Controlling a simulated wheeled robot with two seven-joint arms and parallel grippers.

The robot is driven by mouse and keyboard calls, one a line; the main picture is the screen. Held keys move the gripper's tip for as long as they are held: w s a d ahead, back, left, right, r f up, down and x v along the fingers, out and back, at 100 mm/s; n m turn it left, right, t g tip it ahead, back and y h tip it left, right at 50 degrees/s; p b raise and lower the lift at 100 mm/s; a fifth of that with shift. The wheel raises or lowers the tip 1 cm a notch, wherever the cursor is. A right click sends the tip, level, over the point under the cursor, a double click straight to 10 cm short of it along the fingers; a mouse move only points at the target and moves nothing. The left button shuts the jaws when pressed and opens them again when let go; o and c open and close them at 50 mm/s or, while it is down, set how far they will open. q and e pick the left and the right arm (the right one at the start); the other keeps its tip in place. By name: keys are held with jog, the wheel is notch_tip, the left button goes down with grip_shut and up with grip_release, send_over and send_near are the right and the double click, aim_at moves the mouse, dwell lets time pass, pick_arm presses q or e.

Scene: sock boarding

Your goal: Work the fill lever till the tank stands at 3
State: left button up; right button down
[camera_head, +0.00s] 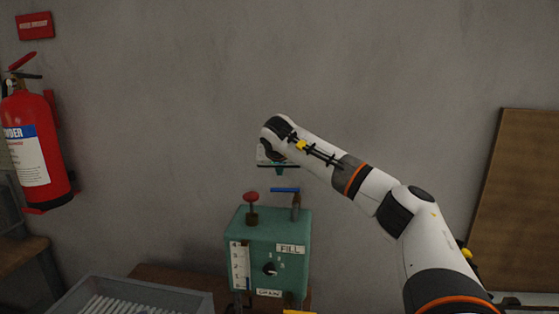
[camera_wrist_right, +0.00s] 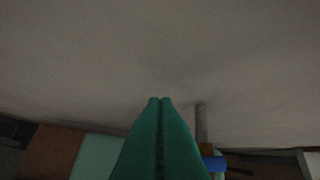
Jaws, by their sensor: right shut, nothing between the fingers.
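The green tank unit (camera_head: 258,222) stands low in the middle of the head view, with a FILL label (camera_head: 290,249) and a numbered white gauge (camera_head: 239,265) on its front. The gauge's level is too small to read surely. A blue lever (camera_head: 285,190) sits on a grey post at the unit's top right; the lever also shows in the right wrist view (camera_wrist_right: 213,163). My right gripper (camera_head: 280,172) is above the lever, apart from it, with its teal fingers (camera_wrist_right: 160,101) shut and empty. My left gripper is out of view.
A red knob (camera_head: 251,197) stands on the unit's top left, and a black dial (camera_head: 270,269) is on its front. A grey crate (camera_head: 190,299) with white items is at the lower left. A fire extinguisher (camera_head: 32,145) hangs at left. The grey wall is behind.

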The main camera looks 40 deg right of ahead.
aim_at(279, 189)
jog(key=x, duration=0.3)
jog(key=shift+p, duration=0.35)
jog(key=shift+s+a+f+p, duration=0.2)
jog(key=shift+s+a+p, duration=0.05)
jog(key=shift+s+a, duration=0.4)
jog(key=shift+s+a+f+p, duration=0.15)
jog(key=shift+s+a+p, duration=0.1)
jog(key=shift+s+a, duration=0.35)
jog(key=shift+s+f, duration=0.15)
jog(key=shift+s+a+n+t+y+p, duration=0.3)
jog(key=shift+n+t+y+p, duration=0.15)
jog(key=shift+n, duration=0.35)
jog(key=shift+s+a+n+y+p, duration=0.25)
jog(key=shift+n+y+p, duration=0.2)
jog(key=shift+n, duration=0.15)
jog(key=shift+s+a, duration=0.2)
jog(key=shift+s, duration=0.3)
